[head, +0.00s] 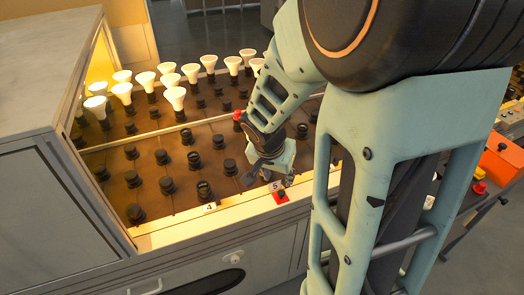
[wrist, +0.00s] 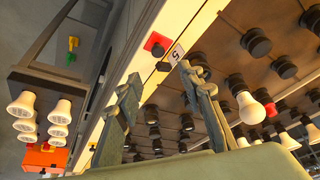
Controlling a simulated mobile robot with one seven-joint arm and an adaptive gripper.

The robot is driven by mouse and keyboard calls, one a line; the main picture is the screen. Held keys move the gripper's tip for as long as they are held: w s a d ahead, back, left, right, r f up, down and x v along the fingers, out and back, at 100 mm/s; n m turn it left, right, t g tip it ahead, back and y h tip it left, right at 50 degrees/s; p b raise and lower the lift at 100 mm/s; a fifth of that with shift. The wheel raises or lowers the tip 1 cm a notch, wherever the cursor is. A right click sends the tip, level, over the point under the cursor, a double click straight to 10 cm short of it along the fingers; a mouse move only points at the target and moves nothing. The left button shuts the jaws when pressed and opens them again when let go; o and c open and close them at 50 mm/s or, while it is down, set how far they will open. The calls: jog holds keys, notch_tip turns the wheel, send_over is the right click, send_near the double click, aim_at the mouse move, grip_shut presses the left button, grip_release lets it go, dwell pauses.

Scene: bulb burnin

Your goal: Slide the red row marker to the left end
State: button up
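The red row marker (head: 281,196) sits on the pale front rail (head: 172,233) of the bulb rack, just below the "5" tag (head: 276,186). My gripper (head: 270,176) is over the front edge of the rack, close to the marker. In the wrist view my gripper (wrist: 160,80) has its two fingers spread, with nothing held between them. I cannot tell the exact height of the fingertips above the rail.
Several black sockets (head: 167,186) stand in rows behind the rail, with lit bulbs (head: 175,97) at the back. A red-topped piece (head: 238,115) stands among them. The "4" tag (head: 210,207) is left along the rail, which looks clear there. An orange box (head: 502,157) is at right.

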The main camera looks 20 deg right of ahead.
aim_at(281, 192)
jog(key=b+x, duration=0.1)
jog(key=x, duration=0.4)
jog(key=b+x, duration=0.2)
jog(key=x, duration=0.4)
jog(key=shift+s, duration=0.25)
grip_shut()
